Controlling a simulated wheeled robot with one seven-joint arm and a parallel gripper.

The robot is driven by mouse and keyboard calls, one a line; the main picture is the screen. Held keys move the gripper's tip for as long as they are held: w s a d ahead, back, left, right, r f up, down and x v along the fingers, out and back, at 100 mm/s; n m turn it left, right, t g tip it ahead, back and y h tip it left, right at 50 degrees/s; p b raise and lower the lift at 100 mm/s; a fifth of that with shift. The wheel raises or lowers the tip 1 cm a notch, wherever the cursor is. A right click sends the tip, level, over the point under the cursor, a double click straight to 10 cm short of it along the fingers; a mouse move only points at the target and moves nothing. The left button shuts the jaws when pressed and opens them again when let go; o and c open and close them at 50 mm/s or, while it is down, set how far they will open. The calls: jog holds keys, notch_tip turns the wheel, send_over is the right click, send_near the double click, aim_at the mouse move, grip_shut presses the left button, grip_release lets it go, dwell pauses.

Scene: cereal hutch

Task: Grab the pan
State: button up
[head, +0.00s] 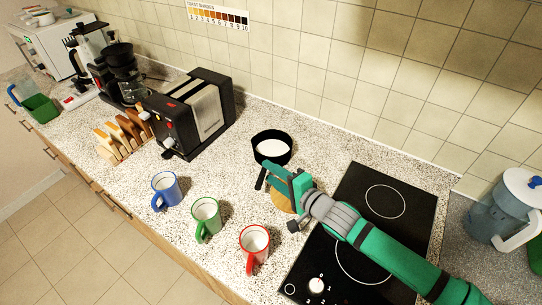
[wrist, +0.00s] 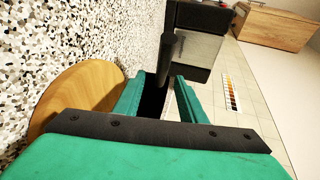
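The pan (head: 271,147) is a small round black pan with a white inside. It sits on the speckled counter between the toaster and the cooktop. Its dark handle (head: 260,178) points toward the front of the counter. My gripper (head: 272,172) is teal and is just in front of the pan, close by the handle. In the wrist view my gripper (wrist: 158,98) has its fingers apart, with the black handle (wrist: 169,58) in line with the gap. Part of the pan shows dark between the fingers. I cannot tell whether a finger touches the handle.
A round wooden board (head: 280,199) lies under my gripper. Blue (head: 165,190), green (head: 206,218) and red (head: 254,246) mugs stand along the front. The black toaster (head: 189,112) is to the left, the cooktop (head: 386,202) to the right. The tiled wall (head: 330,75) is behind.

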aim_at(264, 170)
jog(key=shift+x, duration=1.95)
jog(key=shift+s, duration=0.1)
grip_shut()
jog(key=shift+d, duration=0.1)
jog(key=shift+a, duration=0.25)
jog(key=shift+s, duration=0.1)
